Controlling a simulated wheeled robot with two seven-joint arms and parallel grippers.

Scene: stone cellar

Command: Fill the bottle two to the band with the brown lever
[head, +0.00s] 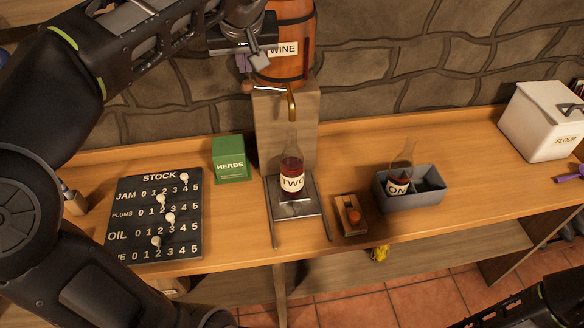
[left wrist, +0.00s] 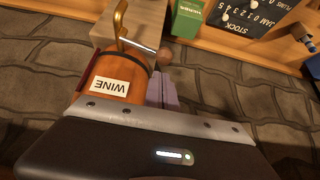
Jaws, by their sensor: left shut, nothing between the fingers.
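The bottle labelled TWO (head: 291,168) stands upright on a metal plate (head: 308,209) under the brass spout (head: 292,106) of the WINE barrel (head: 293,30). Dark red liquid fills its lower body to just above the label; its neck is clear. I cannot make out the band, nor a stream. The brown lever knob (head: 247,87) sits on a metal rod left of the spout; it also shows in the left wrist view (left wrist: 165,56). My left gripper (head: 246,62) is shut and empty, just above the knob; its fingers (left wrist: 161,90) appear beside it. My right gripper is not visible.
A grey divided crate (head: 420,200) holds a bottle labelled ON-something (head: 400,180). A small wooden block with an orange-brown knob (head: 352,216) lies between. A green HERBS box (head: 230,160), STOCK board (head: 155,215) and FLOUR bin (head: 540,125) stand on the counter.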

